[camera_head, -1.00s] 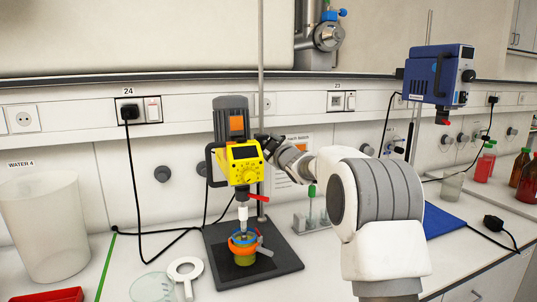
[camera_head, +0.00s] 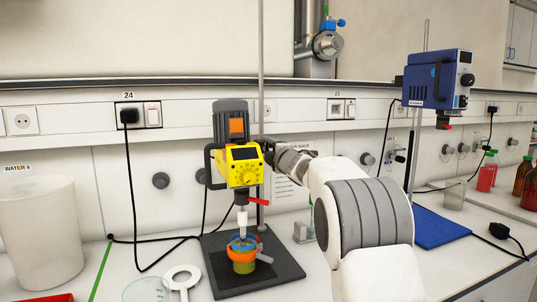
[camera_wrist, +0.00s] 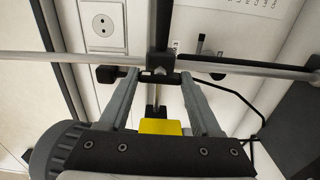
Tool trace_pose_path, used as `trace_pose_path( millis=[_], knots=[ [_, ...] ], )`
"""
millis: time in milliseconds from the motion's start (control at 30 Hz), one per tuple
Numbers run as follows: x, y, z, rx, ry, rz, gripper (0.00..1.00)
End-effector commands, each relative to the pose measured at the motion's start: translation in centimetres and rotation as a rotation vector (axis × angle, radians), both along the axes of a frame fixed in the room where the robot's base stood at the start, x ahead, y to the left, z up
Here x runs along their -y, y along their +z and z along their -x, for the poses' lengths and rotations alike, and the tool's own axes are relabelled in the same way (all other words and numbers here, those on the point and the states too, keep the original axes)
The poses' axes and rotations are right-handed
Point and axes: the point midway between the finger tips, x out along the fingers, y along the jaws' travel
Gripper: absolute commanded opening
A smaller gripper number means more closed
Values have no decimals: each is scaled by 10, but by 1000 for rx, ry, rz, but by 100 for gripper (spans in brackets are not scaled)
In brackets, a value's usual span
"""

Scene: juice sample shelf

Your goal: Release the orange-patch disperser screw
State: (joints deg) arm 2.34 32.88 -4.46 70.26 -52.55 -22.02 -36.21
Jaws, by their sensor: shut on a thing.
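The yellow disperser (camera_head: 239,168) has a grey motor with an orange patch (camera_head: 236,126) and hangs on an upright rod (camera_head: 261,75). Its shaft reaches down toward an orange and blue-rimmed vessel (camera_head: 243,256). My gripper (camera_head: 268,150) is at the rod, just right of the disperser's body. In the wrist view, my gripper (camera_wrist: 160,78) has its fingers on both sides of the screw (camera_wrist: 160,73) at the dark clamp block (camera_wrist: 160,62), shut on it. The screw is hidden in the head view.
A blue device (camera_head: 438,80) hangs on another stand at the right, above a blue mat (camera_head: 440,228). A white ring (camera_head: 182,277) lies in front of the black base plate (camera_head: 280,272). Black cables cross the bench.

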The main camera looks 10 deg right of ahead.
Motion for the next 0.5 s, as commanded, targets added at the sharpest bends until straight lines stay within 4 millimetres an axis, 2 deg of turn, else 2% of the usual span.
trace_pose_path(
  millis=[500],
  knots=[
    [0,0,0,6,0,31,9]
  ],
)
